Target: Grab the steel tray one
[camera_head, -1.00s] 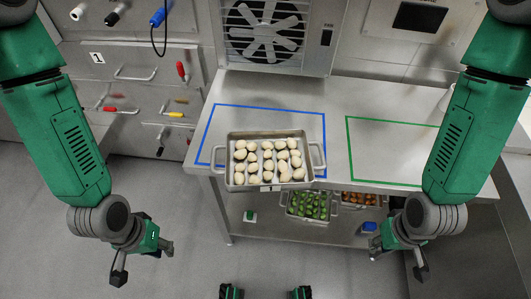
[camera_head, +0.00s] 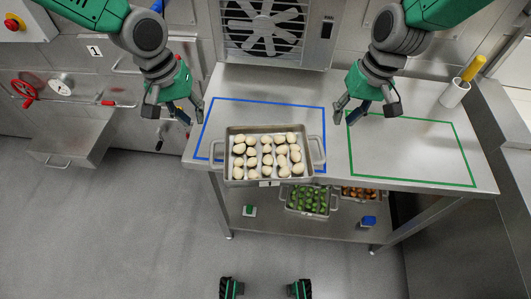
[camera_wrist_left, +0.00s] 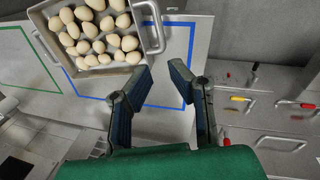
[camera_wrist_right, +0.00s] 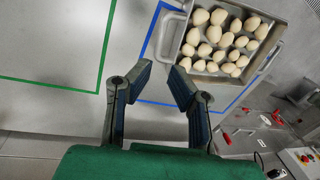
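My left gripper (camera_head: 176,112) is open and empty, up and left of the tray near the table's left edge. My right gripper (camera_head: 366,108) is open and empty, up and right of it, near the green outline. One tray handle shows in the left wrist view (camera_wrist_left: 156,28), the other in the right wrist view (camera_wrist_right: 170,35); neither gripper touches the tray.
A fan unit (camera_head: 275,35) stands behind the table. The green-outlined area (camera_head: 420,150) is bare. A white cup with a yellow handle (camera_head: 455,92) stands at the right. Trays of green (camera_head: 306,199) and orange pieces (camera_head: 361,194) sit on the lower shelf.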

